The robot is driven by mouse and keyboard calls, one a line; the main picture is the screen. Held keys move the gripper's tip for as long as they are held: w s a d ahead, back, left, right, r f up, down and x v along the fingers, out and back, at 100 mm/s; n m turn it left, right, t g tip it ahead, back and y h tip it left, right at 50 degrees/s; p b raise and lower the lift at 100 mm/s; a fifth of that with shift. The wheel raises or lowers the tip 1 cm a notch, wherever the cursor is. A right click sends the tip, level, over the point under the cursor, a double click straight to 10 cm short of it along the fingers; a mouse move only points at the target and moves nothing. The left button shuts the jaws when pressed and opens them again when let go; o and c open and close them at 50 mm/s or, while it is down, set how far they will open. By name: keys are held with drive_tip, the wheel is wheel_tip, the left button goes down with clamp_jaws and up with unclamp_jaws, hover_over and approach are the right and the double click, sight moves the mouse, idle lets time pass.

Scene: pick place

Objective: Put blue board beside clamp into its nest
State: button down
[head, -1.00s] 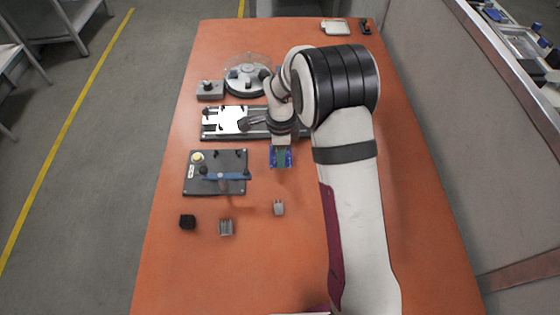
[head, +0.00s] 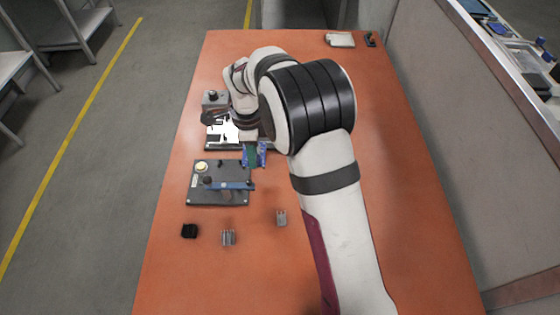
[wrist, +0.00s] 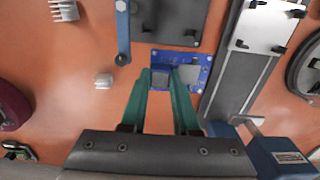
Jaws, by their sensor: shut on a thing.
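My gripper (wrist: 161,80) has its green fingers shut on a blue board (wrist: 203,64), which carries a grey square part. In the head view the board (head: 262,153) shows below my wrist, just right of a dark fixture plate (head: 236,168). The plate also shows in the wrist view (wrist: 175,25), just beyond the board. A blue lever bar (head: 222,186) with a black knob, which looks like the clamp, lies across this plate. It also shows in the wrist view (wrist: 123,35). I cannot make out the nest. The board's height above the table is unclear.
A rail with a white plate (wrist: 265,25) lies right of the board in the wrist view. A black block (head: 189,231), a finned metal block (head: 229,237) and a small metal block (head: 281,217) stand on the near table. A grey box (head: 215,99) stands behind.

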drive_tip(key=s+a+r, duration=0.1)
drive_tip(key=a+r, duration=0.1)
drive_tip(key=a, duration=0.5)
drive_tip(key=shift+s+a+f, duration=0.1)
drive_tip(key=shift+s+f, duration=0.05)
drive_tip(key=shift+f, duration=1.6)
drive_tip(key=shift+s+a+f, duration=0.1)
drive_tip(key=shift+f, duration=1.65)
drive_tip(key=shift+f, duration=0.4)
drive_tip(key=shift+f, duration=0.4)
drive_tip(key=c, duration=0.6)
unclamp_jaws()
drive_tip(key=shift+s, duration=0.15)
